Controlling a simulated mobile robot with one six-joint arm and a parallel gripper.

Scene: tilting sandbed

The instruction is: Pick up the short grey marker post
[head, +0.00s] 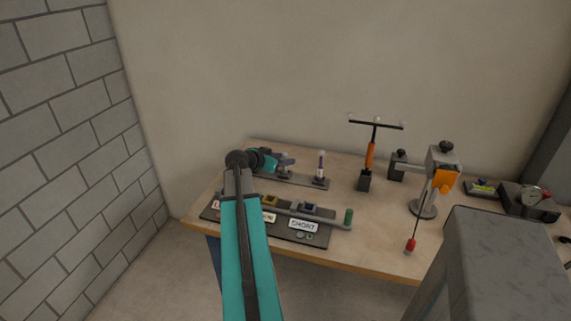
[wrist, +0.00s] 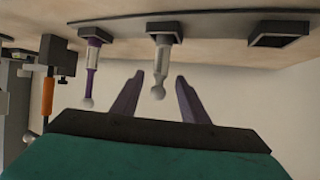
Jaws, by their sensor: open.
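The short grey marker post (wrist: 161,62) stands in a socket of the dark rack, with a pale collar and a ball end. The wrist view is upside down, with the table at the top. My gripper (wrist: 160,79) is open, and the grey post shows between its two fingers with a gap on each side. In the head view my gripper (head: 287,161) is at the dark rack (head: 305,180) at the back of the table and hides most of the grey post. A purple-and-white post (wrist: 93,60) stands beside it, also in the head view (head: 321,166).
An empty rack socket (wrist: 283,35) is on the other side of the grey post. A dark board (head: 282,231) with a "SHORT" label (head: 303,225) and a green-ended bar (head: 348,217) lies in front. An orange T-handled tool (head: 370,155) and a clamp stand (head: 424,208) stand to the right.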

